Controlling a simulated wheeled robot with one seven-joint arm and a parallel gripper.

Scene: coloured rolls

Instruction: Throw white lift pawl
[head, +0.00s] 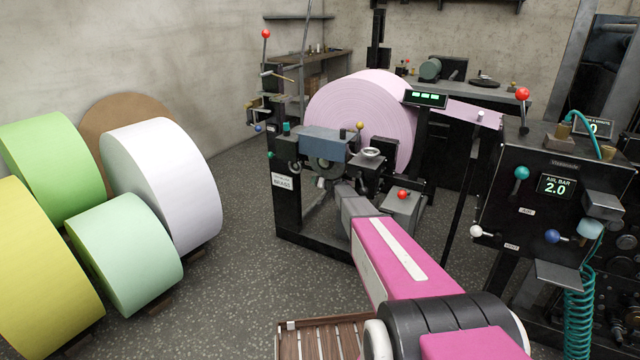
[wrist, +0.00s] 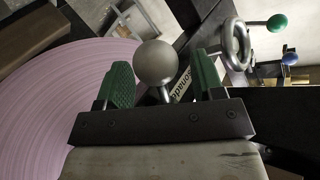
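In the wrist view a pale grey-white ball knob (wrist: 156,63) on a short metal stem stands between the two green finger pads of my gripper (wrist: 163,84). The gripper is open. The knob is close to the left pad, and a gap shows between it and the right pad; contact on the left cannot be told. In the head view my magenta arm reaches to the unwind stand (head: 300,225) below the large pink roll (head: 355,112). My fingers and the knob are too small there to make out clearly.
A metal handwheel (wrist: 236,45) and a green knob (wrist: 277,22) are right of my fingers. On the right panel are a white knob (head: 476,231), a blue knob (head: 552,237) and a red-topped lever (head: 522,95). Several coloured rolls stand left, with open floor between.

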